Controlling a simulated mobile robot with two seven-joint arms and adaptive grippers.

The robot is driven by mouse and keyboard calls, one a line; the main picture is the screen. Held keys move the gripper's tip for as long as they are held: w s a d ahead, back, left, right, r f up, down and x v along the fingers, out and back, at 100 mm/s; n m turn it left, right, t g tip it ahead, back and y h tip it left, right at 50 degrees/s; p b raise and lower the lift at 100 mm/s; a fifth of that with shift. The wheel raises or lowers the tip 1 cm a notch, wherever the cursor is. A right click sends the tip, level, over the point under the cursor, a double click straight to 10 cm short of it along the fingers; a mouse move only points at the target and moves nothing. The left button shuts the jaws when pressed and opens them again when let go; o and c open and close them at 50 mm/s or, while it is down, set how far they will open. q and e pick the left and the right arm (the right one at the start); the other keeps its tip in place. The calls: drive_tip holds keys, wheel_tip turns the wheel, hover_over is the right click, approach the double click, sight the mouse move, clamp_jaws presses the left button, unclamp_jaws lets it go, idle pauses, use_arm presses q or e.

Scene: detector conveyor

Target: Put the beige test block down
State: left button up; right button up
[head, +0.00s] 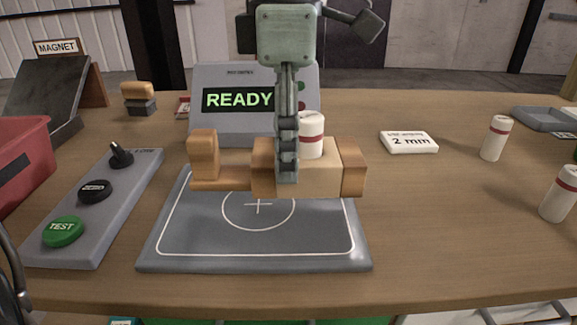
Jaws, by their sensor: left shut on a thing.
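The beige test block (318,174) is a wooden piece with darker wood ends and an upright wooden part at its left. It is over the back half of the grey pad (180,256), which has a white outline, circle and cross. I cannot tell whether the block touches the pad. My left gripper (287,170) comes down from above and is shut on the block; its fingers cover part of the block's middle. A white cylinder with a red band (312,135) appears to stand on the block's top, just right of the fingers. My right gripper is not in view.
A display reading READY (237,100) stands behind the pad. A grey panel with TEST button (64,231) and a red bin (22,150) are at left. A 2 mm card (409,142) and white cylinders (496,138) are at right. The table's front right is clear.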

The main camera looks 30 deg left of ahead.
use_arm(q)
drive_tip(key=shift+w+a+f, duration=0.15)
drive_tip(key=shift+w+f, duration=0.25)
drive_tip(key=shift+w, duration=0.3)
wheel_tip(320, 180, down, 3)
drive_tip(key=shift+f, duration=0.45)
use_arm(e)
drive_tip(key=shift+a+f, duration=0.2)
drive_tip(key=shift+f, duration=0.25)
use_arm(q)
drive_tip(key=shift+f, duration=0.1)
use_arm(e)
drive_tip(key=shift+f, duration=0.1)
use_arm(q)
drive_tip(key=o, duration=1.3)
drive_tip(key=shift+o, duration=0.2)
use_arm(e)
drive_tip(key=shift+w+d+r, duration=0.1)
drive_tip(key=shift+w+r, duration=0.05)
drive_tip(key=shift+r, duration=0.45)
